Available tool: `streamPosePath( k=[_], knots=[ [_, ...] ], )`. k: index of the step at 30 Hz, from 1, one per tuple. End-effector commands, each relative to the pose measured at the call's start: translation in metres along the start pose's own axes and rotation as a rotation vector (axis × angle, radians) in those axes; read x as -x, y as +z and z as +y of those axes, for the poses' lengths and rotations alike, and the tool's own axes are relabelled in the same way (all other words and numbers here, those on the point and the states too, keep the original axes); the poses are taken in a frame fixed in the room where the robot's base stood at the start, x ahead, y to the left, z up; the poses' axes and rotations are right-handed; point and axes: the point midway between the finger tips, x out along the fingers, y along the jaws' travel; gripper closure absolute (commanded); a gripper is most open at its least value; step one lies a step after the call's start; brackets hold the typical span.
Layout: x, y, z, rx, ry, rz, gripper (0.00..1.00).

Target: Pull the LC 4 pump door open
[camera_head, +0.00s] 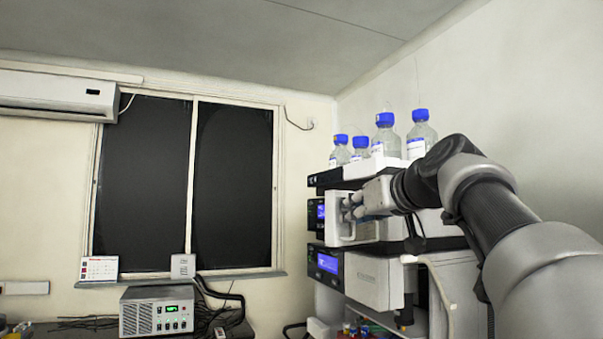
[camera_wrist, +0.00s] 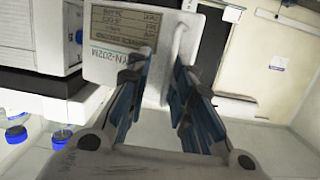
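The LC stack stands on the right in the head view, with a white pump door panel (camera_head: 334,222) at its left front, beside my gripper. My gripper (camera_head: 352,207) is at this panel, its fingers partly merging with it in the picture. In the wrist view, my gripper (camera_wrist: 160,98) has its two dark blue-grey fingers apart. A white bar, like a handle (camera_wrist: 180,45), shows between and beyond the fingertips, next to a white panel with a grey label (camera_wrist: 124,28). I cannot tell whether the fingers touch the bar, or how far the door stands open.
Several blue-capped bottles (camera_head: 386,135) stand on top of the stack. A lower module with a lit blue screen (camera_head: 328,264) sits below the door. A grey instrument box (camera_head: 157,311) stands at the lower left under the window. My arm covers the stack's right side.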

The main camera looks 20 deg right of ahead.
Motion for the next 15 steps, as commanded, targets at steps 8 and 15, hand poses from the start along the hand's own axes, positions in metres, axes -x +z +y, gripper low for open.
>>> streamPosePath(
  k=[8, 15],
  knots=[
    [0.0339, -0.0845, 0.0057, 0.025, 0.085, 0.204, 0.87],
    [0.034, -0.0851, 0.0049, 0.026, 0.084, 0.203, 0.87]
  ],
)
